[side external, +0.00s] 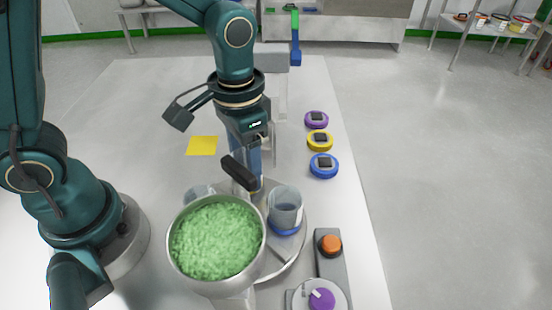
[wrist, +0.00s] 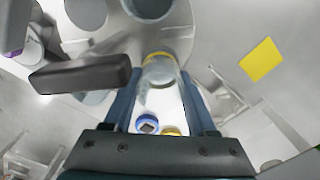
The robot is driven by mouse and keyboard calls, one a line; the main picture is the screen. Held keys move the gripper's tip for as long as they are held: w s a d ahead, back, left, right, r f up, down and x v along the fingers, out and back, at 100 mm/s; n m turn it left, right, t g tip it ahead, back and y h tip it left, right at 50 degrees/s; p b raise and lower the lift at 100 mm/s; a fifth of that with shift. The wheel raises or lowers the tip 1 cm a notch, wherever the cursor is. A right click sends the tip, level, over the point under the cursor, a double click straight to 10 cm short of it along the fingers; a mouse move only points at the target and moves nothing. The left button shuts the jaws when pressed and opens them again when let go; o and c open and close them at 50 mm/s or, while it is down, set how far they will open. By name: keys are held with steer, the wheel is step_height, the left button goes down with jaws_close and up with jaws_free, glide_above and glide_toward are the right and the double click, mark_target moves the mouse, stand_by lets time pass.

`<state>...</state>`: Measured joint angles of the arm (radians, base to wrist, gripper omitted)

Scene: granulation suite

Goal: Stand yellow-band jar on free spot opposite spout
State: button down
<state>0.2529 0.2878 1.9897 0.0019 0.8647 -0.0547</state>
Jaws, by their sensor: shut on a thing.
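The yellow-band jar is a clear cylinder between my fingers, its yellow band (wrist: 160,57) at the far end in the wrist view. My gripper (wrist: 160,88) is shut on it, pointing down; in the side view the gripper (side external: 248,160) and jar are partly hidden behind a black handle. The jar's base is at the back edge of a round grey turntable (side external: 297,245); I cannot tell whether it touches. A blue-band jar (side external: 285,207) stands on the turntable's right. Another clear jar (side external: 198,191) is mostly hidden behind the bowl. The spout is not clearly visible.
A metal bowl of green granules (side external: 217,240) with a black handle (side external: 238,173) overhangs the turntable, close to my gripper. Purple (side external: 316,120), yellow (side external: 320,141) and blue (side external: 323,166) lids lie right. An orange-button box (side external: 329,246) stands front right. A yellow square (side external: 202,146) lies left.

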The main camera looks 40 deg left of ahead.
steer(key=shift+f, duration=0.9)
stand_by(1.1)
jaws_free()
stand_by(0.4)
steer(key=shift+r, duration=0.1)
step_height(320, 180, up, 8)
stand_by(1.1)
